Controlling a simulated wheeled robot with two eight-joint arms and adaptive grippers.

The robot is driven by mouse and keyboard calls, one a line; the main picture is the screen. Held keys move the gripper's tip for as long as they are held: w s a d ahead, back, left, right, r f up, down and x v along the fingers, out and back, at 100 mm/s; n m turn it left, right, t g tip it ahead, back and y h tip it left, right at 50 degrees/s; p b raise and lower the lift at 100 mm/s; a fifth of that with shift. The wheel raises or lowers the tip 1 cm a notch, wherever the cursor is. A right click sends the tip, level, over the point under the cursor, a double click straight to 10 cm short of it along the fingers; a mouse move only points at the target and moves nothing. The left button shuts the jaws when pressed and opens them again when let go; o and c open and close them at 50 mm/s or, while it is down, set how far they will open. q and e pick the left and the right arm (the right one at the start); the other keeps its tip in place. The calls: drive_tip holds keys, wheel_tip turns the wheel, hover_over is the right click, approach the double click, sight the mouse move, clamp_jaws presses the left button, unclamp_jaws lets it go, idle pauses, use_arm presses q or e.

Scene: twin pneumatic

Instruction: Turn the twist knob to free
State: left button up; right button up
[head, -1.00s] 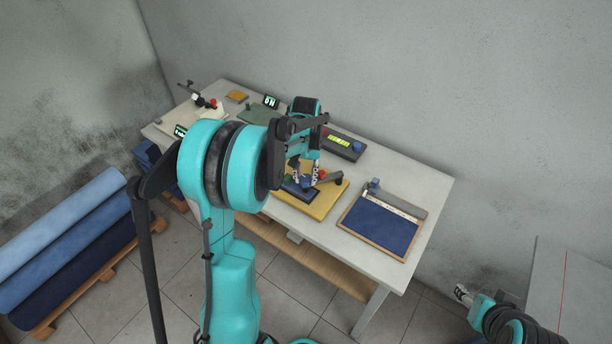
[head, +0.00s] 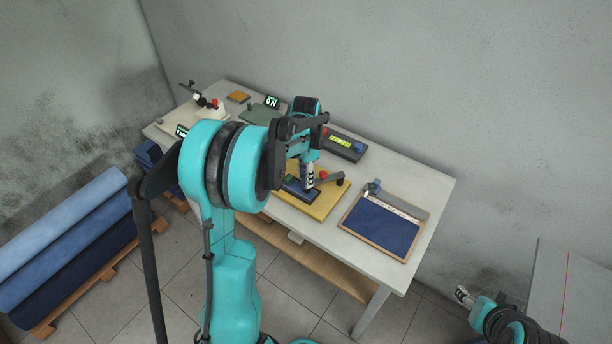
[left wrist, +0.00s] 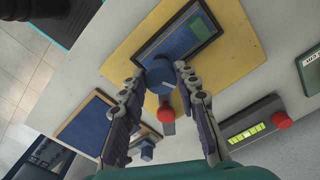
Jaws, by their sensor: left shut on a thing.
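In the left wrist view a blue twist knob (left wrist: 157,72) sits on a dark blue panel (left wrist: 186,44) with a green patch (left wrist: 203,27). The panel is fixed on a yellow board (left wrist: 125,62), which also shows in the head view (head: 322,206). My left gripper (left wrist: 160,78) has its two fingertips on opposite sides of the knob and is shut on it. In the head view my left gripper (head: 308,183) points down over the board and hides the knob. My right gripper (head: 463,293) is at the lower right, away from the table, too small to read.
A grey lever with a red ball (left wrist: 165,114) is close below the knob. A device with a lit yellow-green display (head: 341,142) stands behind the board. A blue-topped tray (head: 380,226) lies to the right. Other devices and a lit ON sign (head: 271,101) stand at the left.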

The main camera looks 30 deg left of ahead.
use_arm(q)
drive_tip(key=m, duration=0.4)
drive_tip(key=shift+m, duration=0.3)
drive_tip(key=shift+w, duration=0.1)
idle(0.4)
drive_tip(key=o, duration=1.2)
drive_tip(key=shift+c, duration=0.2)
drive_tip(key=shift+r, duration=0.1)
wheel_tip(320, 180, up, 12)
